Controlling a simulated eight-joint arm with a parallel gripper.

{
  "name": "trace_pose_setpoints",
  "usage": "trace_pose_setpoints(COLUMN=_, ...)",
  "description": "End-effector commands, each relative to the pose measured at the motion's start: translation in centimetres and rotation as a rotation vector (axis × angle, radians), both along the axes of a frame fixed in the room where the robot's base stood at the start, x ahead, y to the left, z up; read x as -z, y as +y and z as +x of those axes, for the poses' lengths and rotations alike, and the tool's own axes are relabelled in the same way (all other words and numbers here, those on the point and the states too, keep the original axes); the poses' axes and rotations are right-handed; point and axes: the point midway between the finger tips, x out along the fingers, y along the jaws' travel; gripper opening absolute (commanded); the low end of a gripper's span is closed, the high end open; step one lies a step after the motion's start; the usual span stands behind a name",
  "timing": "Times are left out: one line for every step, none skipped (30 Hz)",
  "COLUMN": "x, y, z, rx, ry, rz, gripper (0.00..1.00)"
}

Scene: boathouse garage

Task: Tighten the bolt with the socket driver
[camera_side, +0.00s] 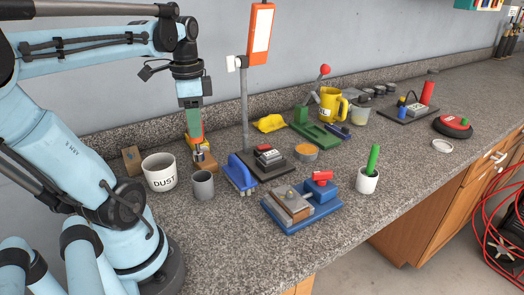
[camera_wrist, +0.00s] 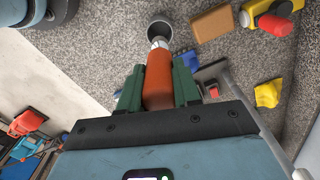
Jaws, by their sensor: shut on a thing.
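My gripper (camera_side: 194,122) is shut on the orange handle of the socket driver (camera_side: 199,153). In the wrist view, my green fingers (camera_wrist: 159,88) clasp the orange driver handle (camera_wrist: 158,78), and its silver socket end points toward the grey cup (camera_wrist: 159,27). In the side view the driver hangs upright, behind the grey cup (camera_side: 203,186). The likely bolt (camera_side: 290,193) is a small metal piece on the plate and wood clamped in the blue vise (camera_side: 303,214), to the right of and nearer than my gripper. The vise cannot be made out in the wrist view.
A white DUST mug (camera_side: 159,172) stands left of the grey cup. A white cup with a green-handled tool (camera_side: 367,181) is right of the vise.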

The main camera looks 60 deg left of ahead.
Motion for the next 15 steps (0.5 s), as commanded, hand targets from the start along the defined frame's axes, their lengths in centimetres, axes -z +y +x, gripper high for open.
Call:
trace_pose_setpoints(x=-0.3, y=0.0, z=0.0, rx=0.0, ry=0.0, rz=0.0, gripper=0.0)
trace_pose_setpoints(x=-0.4, y=0.0, z=0.0, rx=0.0, ry=0.0, rz=0.0, gripper=0.0)
trace_pose_setpoints(x=-0.6, y=0.0, z=0.0, rx=0.0, ry=0.0, rz=0.0, gripper=0.0)
trace_pose_setpoints(x=-0.7, y=0.0, z=0.0, rx=0.0, ry=0.0, rz=0.0, gripper=0.0)
trace_pose_setpoints(x=-0.8, y=0.0, z=0.0, rx=0.0, ry=0.0, rz=0.0, gripper=0.0)
trace_pose_setpoints(x=-1.0, y=0.0, z=0.0, rx=0.0, ry=0.0, rz=0.0, gripper=0.0)
trace_pose_setpoints(x=-1.1, y=0.0, z=0.0, rx=0.0, ry=0.0, rz=0.0, gripper=0.0)
trace_pose_setpoints(x=-1.3, y=0.0, z=0.0, rx=0.0, ry=0.0, rz=0.0, gripper=0.0)
trace_pose_setpoints(x=-1.5, y=0.0, z=0.0, rx=0.0, ry=0.0, rz=0.0, gripper=0.0)
trace_pose_setpoints(x=-1.6, y=0.0, z=0.0, rx=0.0, ry=0.0, rz=0.0, gripper=0.0)
trace_pose_setpoints(x=-1.7, y=0.0, z=0.0, rx=0.0, ry=0.0, rz=0.0, gripper=0.0)
trace_pose_setpoints(x=-1.9, y=0.0, z=0.0, rx=0.0, ry=0.0, rz=0.0, gripper=0.0)
trace_pose_setpoints(x=-2.0, y=0.0, z=0.0, rx=0.0, ry=0.0, rz=0.0, gripper=0.0)
trace_pose_setpoints(x=-2.2, y=0.0, z=0.0, rx=0.0, ry=0.0, rz=0.0, gripper=0.0)
trace_pose_setpoints(x=-2.4, y=0.0, z=0.0, rx=0.0, ry=0.0, rz=0.0, gripper=0.0)
